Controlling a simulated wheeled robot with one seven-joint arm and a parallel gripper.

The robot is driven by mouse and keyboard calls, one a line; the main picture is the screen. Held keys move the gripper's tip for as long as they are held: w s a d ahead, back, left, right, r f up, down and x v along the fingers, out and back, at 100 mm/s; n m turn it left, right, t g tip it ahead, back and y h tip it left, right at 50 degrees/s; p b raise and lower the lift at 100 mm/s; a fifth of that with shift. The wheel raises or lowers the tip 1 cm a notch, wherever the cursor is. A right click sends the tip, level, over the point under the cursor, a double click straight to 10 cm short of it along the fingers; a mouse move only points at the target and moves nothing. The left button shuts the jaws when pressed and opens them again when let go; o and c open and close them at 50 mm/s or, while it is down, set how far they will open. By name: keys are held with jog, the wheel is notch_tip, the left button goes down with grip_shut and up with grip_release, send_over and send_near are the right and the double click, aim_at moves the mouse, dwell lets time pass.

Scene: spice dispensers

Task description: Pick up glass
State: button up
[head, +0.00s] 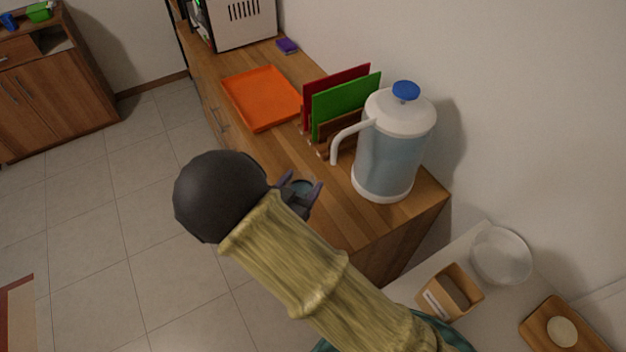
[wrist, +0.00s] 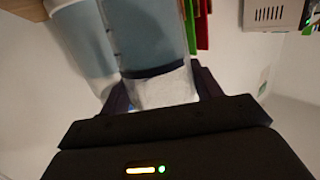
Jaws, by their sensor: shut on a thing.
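My gripper (head: 301,187) is in the middle of the head view, over the near part of the wooden counter (head: 362,226). Its fingers are shut on a clear glass (head: 303,184), of which only a small bluish part shows between them. In the wrist view the see-through glass (wrist: 163,92) sits between the two dark fingers. The head view does not clearly show whether the glass touches the counter.
A green board (head: 342,103) and a red board (head: 330,83) stand in a wooden rack behind the spout. An orange tray (head: 262,97) lies farther back on the counter. A lower white surface at the right holds a cardboard box (head: 449,291) and a clear bowl (head: 501,256).

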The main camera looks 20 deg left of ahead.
jog(key=s+a+b, duration=0.2)
jog(key=s+a, duration=0.5)
jog(key=s, duration=0.1)
jog(key=shift+s+a, duration=0.2)
jog(key=shift+s, duration=0.1)
dwell(0.9)
